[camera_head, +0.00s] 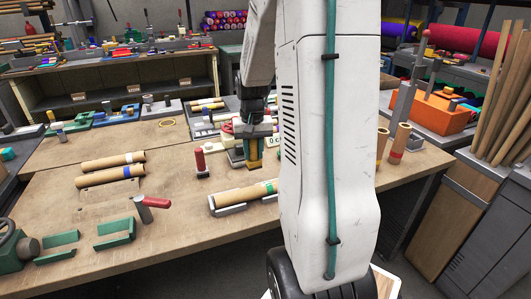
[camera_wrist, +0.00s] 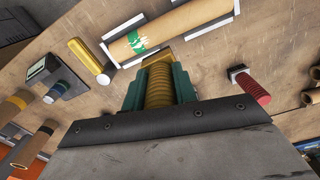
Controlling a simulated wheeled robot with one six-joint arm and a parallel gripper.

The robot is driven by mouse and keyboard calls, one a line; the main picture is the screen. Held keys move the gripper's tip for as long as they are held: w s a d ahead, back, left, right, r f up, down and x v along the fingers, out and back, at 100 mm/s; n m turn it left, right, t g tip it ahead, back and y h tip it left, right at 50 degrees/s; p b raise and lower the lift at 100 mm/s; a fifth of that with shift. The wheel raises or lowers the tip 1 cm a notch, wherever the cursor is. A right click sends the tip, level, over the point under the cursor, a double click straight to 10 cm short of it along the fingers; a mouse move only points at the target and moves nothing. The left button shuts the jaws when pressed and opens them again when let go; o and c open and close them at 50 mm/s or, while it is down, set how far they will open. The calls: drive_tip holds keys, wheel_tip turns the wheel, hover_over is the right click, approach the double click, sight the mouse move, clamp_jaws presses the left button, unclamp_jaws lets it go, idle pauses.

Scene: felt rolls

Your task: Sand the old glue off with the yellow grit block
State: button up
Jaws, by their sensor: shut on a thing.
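My gripper (camera_head: 253,152) points down over the wooden bench, its teal jaws shut on a yellow block. In the wrist view the jaws (camera_wrist: 160,88) clasp a ribbed, ochre-yellow block (camera_wrist: 159,86), partly hidden by them. A tan cardboard roll (camera_wrist: 190,22) with a green patch (camera_wrist: 142,40) lies in a pale metal cradle (camera_wrist: 112,50). The roll also shows in the head view (camera_head: 240,195), in front of the gripper. The block appears apart from the roll; its exact height is unclear. I cannot tell whether the green patch is the glue.
A red-handled tool (camera_head: 200,160) stands left of the gripper; it shows at right in the wrist view (camera_wrist: 252,86). A yellow rod (camera_wrist: 88,58) lies beside the cradle. Two more rolls (camera_head: 110,170) lie on the left bench (camera_head: 165,225). Upright tubes (camera_head: 397,142) stand at right.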

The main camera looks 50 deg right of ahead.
drive_tip(key=s, duration=0.1)
drive_tip(key=s+d, duration=0.1)
drive_tip(key=s, duration=0.1)
drive_tip(key=shift+s+d+m, duration=0.2)
drive_tip(key=shift+s+m, duration=0.05)
drive_tip(key=shift+m, duration=0.05)
drive_tip(key=shift+s+a+f, duration=0.15)
drive_tip(key=shift+f, duration=2.3)
drive_tip(key=shift+f, duration=0.6)
drive_tip(key=shift+s+d+r, duration=0.1)
drive_tip(key=shift+s+d, duration=0.2)
drive_tip(key=shift+d, duration=0.25)
drive_tip(key=shift+s+d, duration=0.3)
drive_tip(key=shift+d, duration=0.2)
